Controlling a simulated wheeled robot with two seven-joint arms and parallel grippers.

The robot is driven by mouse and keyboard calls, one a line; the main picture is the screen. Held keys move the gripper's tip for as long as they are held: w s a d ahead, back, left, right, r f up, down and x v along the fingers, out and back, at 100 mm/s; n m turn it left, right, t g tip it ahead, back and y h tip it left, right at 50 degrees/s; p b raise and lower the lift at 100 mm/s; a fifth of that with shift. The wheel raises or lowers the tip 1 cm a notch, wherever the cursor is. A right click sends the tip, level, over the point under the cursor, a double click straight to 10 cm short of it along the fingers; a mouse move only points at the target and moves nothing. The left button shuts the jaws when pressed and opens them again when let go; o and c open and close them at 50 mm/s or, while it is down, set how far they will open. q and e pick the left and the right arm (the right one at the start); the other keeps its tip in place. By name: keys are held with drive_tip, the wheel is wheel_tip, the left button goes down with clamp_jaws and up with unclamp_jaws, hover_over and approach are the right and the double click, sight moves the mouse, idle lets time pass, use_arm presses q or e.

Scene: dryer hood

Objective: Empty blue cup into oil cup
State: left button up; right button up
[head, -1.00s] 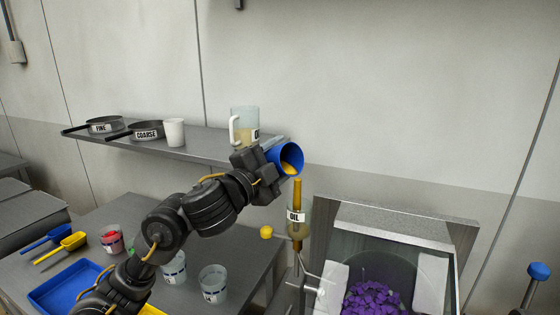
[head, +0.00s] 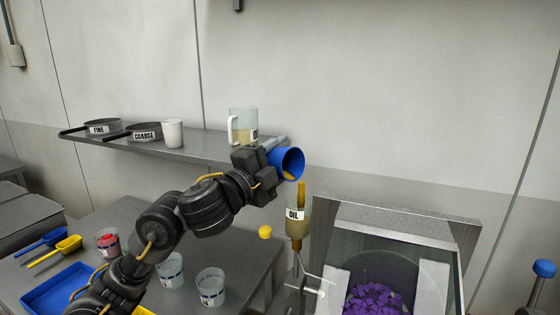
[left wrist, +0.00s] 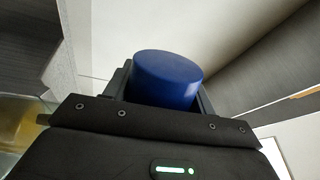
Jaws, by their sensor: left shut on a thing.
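My left gripper (head: 262,164) is shut on the blue cup (head: 292,164), which is tilted with its mouth toward the right and down. Some yellow-orange oil shows at the cup's lower lip. The oil cup (head: 297,224), a clear vessel labelled OIL, stands just below and slightly right of the mouth. A short yellow-orange stream (head: 301,190) shows at the top of the oil cup. The left wrist view shows the blue cup's closed base (left wrist: 167,79) between the jaws. My right gripper is not in view.
A shelf (head: 200,152) on the wall holds a jug (head: 243,124), a white cup (head: 172,133) and two sieves. A hopper with purple pieces (head: 373,299) is at lower right. The table below holds a blue tray (head: 50,293), scoops and clear cups (head: 211,288).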

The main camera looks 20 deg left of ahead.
use_arm(q)
drive_tip(key=shift+s+d+f+m+h+b, duration=0.1)
drive_tip(key=shift+d+m+h+b, duration=0.05)
drive_tip(key=shift+m+b, duration=0.4)
drive_tip(key=shift+d+f+m+h+b, duration=0.15)
drive_tip(key=shift+m+b, duration=0.2)
drive_tip(key=shift+m, duration=0.4)
drive_tip(key=shift+s+d+r+m+g+h+b, duration=0.15)
drive_tip(key=shift+d+r+m, duration=0.1)
drive_tip(key=shift+m, duration=0.5)
drive_tip(key=shift+s+d+r+m+g+h+b, duration=0.1)
drive_tip(key=shift+d+r+m+h, duration=0.15)
drive_tip(key=shift+m, duration=0.45)
drive_tip(key=shift+s+d+r+m+g+h+b, duration=0.1)
drive_tip(key=shift+r+m, duration=0.2)
drive_tip(key=shift+m, duration=0.45)
drive_tip(key=shift+d+m, duration=0.1)
drive_tip(key=shift+m, duration=0.2)
